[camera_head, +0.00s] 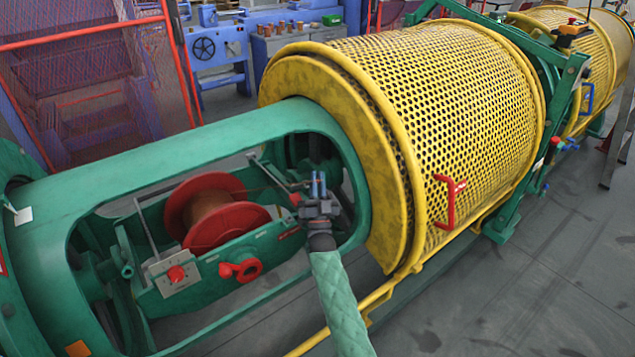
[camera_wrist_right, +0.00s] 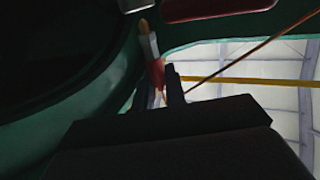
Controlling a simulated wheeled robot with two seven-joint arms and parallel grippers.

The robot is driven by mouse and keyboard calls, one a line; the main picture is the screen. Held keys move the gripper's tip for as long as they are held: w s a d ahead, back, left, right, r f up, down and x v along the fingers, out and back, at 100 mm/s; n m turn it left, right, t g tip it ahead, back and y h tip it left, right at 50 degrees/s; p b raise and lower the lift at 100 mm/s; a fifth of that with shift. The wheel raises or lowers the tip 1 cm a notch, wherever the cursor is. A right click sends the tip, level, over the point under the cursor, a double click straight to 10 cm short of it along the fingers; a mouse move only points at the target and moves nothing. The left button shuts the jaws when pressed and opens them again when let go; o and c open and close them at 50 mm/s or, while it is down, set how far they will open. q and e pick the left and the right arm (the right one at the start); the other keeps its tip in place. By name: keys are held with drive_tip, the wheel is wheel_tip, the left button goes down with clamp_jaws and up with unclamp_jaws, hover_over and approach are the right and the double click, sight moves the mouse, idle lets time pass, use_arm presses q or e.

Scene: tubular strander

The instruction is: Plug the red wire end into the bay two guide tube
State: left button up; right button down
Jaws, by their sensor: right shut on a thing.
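My right gripper (camera_head: 318,187) reaches into the green frame's opening, beside the red spool. In the right wrist view, its dark fingers (camera_wrist_right: 160,88) are shut on the red wire end (camera_wrist_right: 157,72), a red sleeve with a pale grey section and a copper-coloured tip pointing up and slightly left. A small red piece (camera_head: 295,199) shows just left of the gripper in the head view; I cannot tell whether it is the wire end. I cannot pick out the bay two guide tube for certain. My left gripper is out of view.
The green frame (camera_head: 190,152) surrounds the opening on several sides. The red spool (camera_head: 212,213) sits inside on a green cradle with red knobs (camera_head: 240,270). A yellow perforated drum (camera_head: 440,110) adjoins the frame at right. A thin orange-brown line (camera_wrist_right: 250,51) crosses the wrist view.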

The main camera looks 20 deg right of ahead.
drive_tip(key=shift+w+f, duration=0.2)
drive_tip(key=shift+s+r, duration=0.2)
idle(0.4)
drive_tip(key=shift+w+a+b, duration=0.1)
drive_tip(key=shift+w+b, duration=0.1)
drive_tip(key=shift+b, duration=0.2)
idle(1.7)
drive_tip(key=shift+s, duration=0.15)
idle(2.0)
drive_tip(key=shift+f+b, duration=0.2)
drive_tip(key=shift+b, duration=0.15)
drive_tip(key=shift+s+r, duration=0.1)
drive_tip(key=shift+r, duration=0.1)
idle(0.7)
